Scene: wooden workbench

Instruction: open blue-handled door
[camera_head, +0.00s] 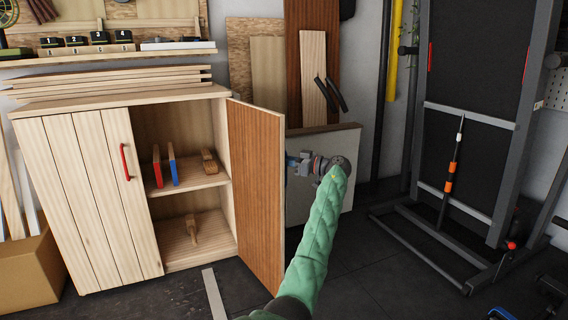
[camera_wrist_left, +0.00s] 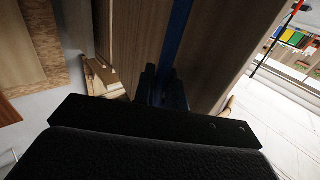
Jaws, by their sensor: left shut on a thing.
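The right door (camera_head: 255,190) of the wooden cabinet stands wide open, its brown inner face showing in the head view. Its blue handle (camera_wrist_left: 179,32) shows in the left wrist view as a vertical blue bar on the door's outer side; the head view hides it behind the door. My left gripper (camera_head: 293,162) is on that outer side, just past the door's free edge. In the left wrist view its dark fingers (camera_wrist_left: 165,88) are shut around the blue handle. My right gripper is not in view.
The left cabinet door (camera_head: 95,195) with a red handle (camera_head: 125,162) is shut. Red and blue items and wooden tools stand on the inner shelf (camera_head: 190,182). Boards lean behind the open door.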

